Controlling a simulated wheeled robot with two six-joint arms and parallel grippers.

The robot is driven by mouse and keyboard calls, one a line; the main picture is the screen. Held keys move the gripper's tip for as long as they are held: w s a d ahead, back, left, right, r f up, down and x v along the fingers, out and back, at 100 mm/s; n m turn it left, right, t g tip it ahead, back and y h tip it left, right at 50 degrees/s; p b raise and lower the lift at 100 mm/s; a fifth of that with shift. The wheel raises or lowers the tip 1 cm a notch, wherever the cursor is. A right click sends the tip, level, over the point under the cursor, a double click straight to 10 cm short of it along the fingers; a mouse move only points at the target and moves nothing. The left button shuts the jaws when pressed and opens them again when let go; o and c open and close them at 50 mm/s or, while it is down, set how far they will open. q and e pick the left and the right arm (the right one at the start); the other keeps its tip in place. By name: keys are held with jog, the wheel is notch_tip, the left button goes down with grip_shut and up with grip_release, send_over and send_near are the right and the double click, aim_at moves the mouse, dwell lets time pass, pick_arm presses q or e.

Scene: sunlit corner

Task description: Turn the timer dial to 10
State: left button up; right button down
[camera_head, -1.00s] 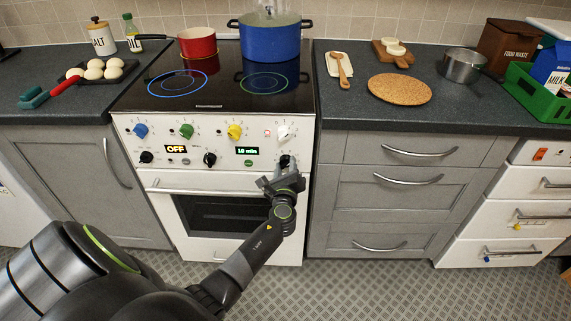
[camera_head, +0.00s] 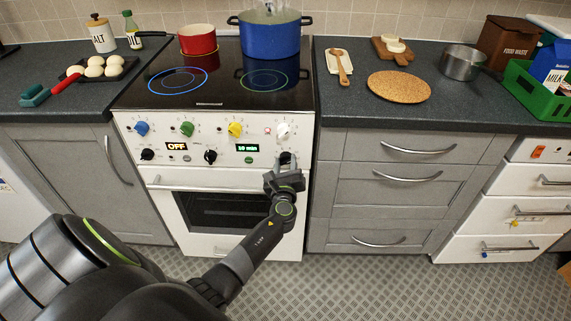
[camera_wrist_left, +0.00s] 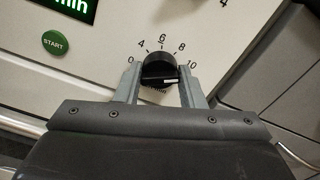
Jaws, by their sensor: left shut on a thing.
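The timer dial is a black knob (camera_head: 285,157) at the right end of the white oven's lower control row. In the left wrist view the dial (camera_wrist_left: 158,68) sits inside a printed scale that includes 0, 4, 6, 8 and 10. Its white mark lies at the lower right, pointing roughly toward the 10 side. My left gripper (camera_head: 285,171) is shut on the dial, with one finger on each side (camera_wrist_left: 159,85). The green display (camera_head: 247,148) reads 10 min. The dial's lower part is hidden by the gripper. My right gripper is not in view.
A green START button (camera_wrist_left: 55,43) is left of the dial. Coloured knobs, including a white one (camera_head: 283,130), sit above. The oven door handle (camera_head: 215,187) runs below the panel. A blue pot (camera_head: 270,42) and a red pan (camera_head: 198,42) stand on the hob.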

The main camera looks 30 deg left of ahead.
pick_arm(q)
jog(key=o, duration=0.9)
jog(key=shift+o, duration=0.4)
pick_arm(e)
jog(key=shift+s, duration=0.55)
pick_arm(q)
jog(key=shift+s+d, duration=0.1)
jog(key=b+v, duration=0.1)
jog(key=v, duration=1.6)
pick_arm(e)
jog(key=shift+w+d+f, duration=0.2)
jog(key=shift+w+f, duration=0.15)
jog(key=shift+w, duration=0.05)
pick_arm(q)
jog(key=shift+d+f, duration=0.1)
jog(key=shift+d, duration=0.05)
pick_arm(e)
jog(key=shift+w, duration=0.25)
